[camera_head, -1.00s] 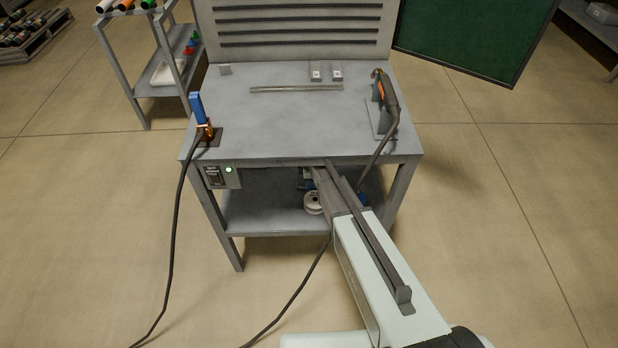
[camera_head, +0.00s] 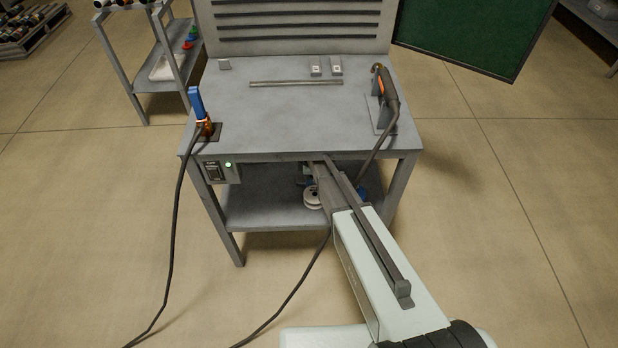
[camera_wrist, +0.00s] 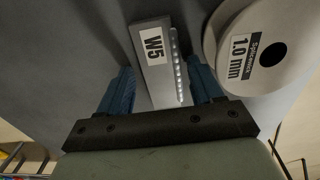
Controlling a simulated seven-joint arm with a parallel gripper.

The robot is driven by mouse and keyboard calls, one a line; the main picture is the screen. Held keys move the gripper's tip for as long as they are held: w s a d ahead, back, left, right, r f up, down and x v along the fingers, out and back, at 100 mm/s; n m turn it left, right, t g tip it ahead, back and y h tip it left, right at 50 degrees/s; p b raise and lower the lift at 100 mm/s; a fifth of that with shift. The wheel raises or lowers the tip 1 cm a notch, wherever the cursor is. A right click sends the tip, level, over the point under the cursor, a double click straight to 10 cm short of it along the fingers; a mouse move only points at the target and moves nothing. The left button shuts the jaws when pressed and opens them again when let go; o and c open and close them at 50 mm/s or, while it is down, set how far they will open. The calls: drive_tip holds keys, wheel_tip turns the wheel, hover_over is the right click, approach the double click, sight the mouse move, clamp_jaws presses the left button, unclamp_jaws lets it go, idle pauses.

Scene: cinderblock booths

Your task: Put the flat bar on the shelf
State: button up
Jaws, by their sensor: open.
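A grey flat bar (camera_wrist: 158,70) with a "W5" label and a beaded seam along one side shows in the wrist view. It lies between the two blue fingers of my gripper (camera_wrist: 162,86), which is open. In the head view my arm reaches under the bench top, above the lower shelf (camera_head: 265,208). My gripper is mostly hidden there by the bench top and the arm. The bar appears to lie on the grey surface, but I cannot tell whether the fingers touch it.
The bench top (camera_head: 290,125) above holds a thin bar (camera_head: 296,83), a torch (camera_head: 387,95) and a blue-handled clamp (camera_head: 197,105). The shelf's left part looks clear.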

drive_tip(key=shift+r, duration=2.9)
drive_tip(key=shift+c, duration=0.2)
